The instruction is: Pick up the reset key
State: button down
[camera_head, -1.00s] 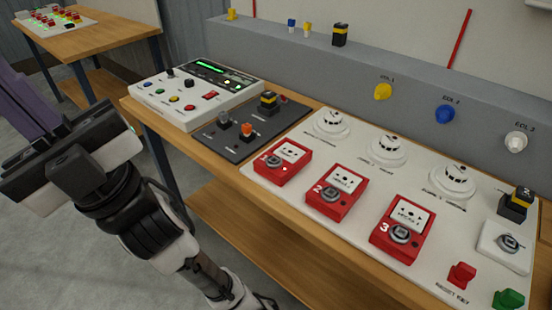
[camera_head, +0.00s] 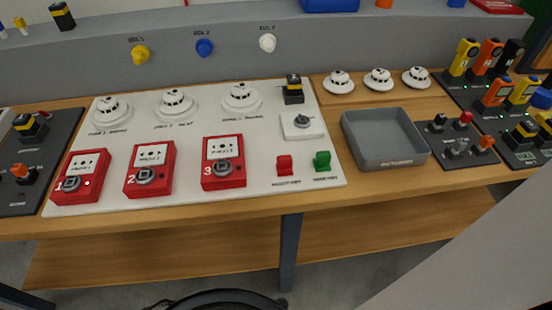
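Nothing covers the reset key. My gripper is not in view, so its distance from the key and its opening cannot be seen.
Red call point 3 (camera_head: 223,162) is left of the key. A square switch plate (camera_head: 303,125) lies behind. A grey tray (camera_head: 420,159) stands to the right. Detectors (camera_head: 242,97) line the board's back. A pale surface fills the lower right corner.

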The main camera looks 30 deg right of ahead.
aim_at(284, 163)
jog(key=k+l, duration=0.1)
jog(key=l, duration=0.3)
jog(key=k+l+u, duration=0.15)
jog(key=l, duration=0.25)
jog(key=k+l, duration=0.1)
jog(key=l, duration=0.3)
jog(key=k+l+u, duration=0.15)
jog(key=l, duration=0.25)
jog(key=k+l, duration=0.15)
jog(key=l, duration=0.25)
jog(key=k+l+u, duration=0.15)
jog(key=l, duration=0.25)
jog(key=k+l, duration=0.15)
jog(key=l, duration=0.2)
jog(key=i+l, duration=0.15)
jog(key=i, duration=0.25)
jog(key=i+l+u, duration=0.15)
jog(key=i, duration=0.3)
